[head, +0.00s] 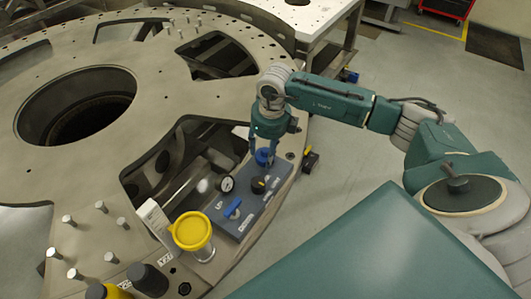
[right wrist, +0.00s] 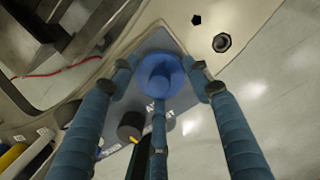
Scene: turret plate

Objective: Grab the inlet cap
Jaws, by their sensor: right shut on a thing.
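The inlet cap is a round blue cap (head: 264,158) on the far right end of the grey-blue control panel in the head view. It also shows in the right wrist view as a blue disc (right wrist: 160,72) between my fingers. My right gripper (head: 265,148) comes down on it from above. In the right wrist view the fingers of my right gripper (right wrist: 162,78) are closed around the cap, two at its sides and one at its lower edge. The cap appears to be still at its place on the panel. My left gripper is not in view.
The panel (head: 222,213) carries a gauge (head: 227,184), a black knob (head: 258,186) and a blue lever (head: 232,208). A yellow cap (head: 192,231) stands at its lower left. The turret plate (head: 150,78) has large openings and upright pins.

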